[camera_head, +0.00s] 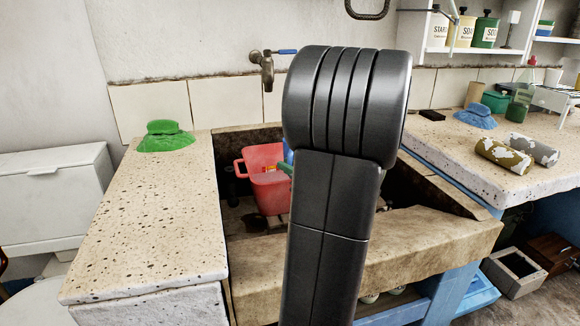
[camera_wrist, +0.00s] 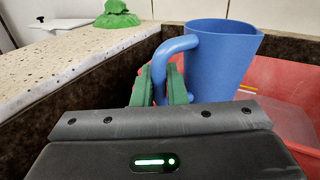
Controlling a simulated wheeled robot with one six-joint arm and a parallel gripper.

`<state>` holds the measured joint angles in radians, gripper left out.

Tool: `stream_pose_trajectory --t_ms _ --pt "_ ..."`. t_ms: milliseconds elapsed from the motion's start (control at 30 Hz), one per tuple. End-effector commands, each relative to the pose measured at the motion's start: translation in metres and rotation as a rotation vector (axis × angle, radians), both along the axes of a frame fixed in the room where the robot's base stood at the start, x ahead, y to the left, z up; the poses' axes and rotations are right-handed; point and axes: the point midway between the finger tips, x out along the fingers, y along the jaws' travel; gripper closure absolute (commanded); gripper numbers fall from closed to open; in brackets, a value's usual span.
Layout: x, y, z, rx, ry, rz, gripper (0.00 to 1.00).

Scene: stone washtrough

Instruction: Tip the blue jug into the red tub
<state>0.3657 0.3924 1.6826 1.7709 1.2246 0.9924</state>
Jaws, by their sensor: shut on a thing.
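The blue jug (camera_wrist: 225,62) stands close in front of my gripper in the wrist view, about upright, its spout to the right and its handle to the left. My gripper (camera_wrist: 163,88) has its green fingers shut on the jug's handle. The red tub (camera_head: 268,192) sits in the stone trough; in the wrist view the tub (camera_wrist: 288,84) shows beside and behind the jug. In the head view my arm hides most of the gripper and jug; only a blue sliver of the jug (camera_head: 288,156) shows. The jug's inside is hidden.
The stone trough's walls (camera_head: 400,235) surround the tub. A tap (camera_head: 266,66) with a blue lever is on the wall above. A green cloth (camera_head: 165,136) lies on the left slab. A blue cloth (camera_head: 475,116) and two mottled rolls (camera_head: 504,158) lie on the right counter.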

Motion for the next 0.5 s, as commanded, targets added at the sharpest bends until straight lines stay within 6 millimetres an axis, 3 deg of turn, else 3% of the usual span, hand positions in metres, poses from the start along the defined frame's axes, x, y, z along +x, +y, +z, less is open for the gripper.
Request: stream_pose_trajectory --t_ms 500 --pt "0.0004 -0.0004 0.0054 0.001 0.001 0.001 1.0"
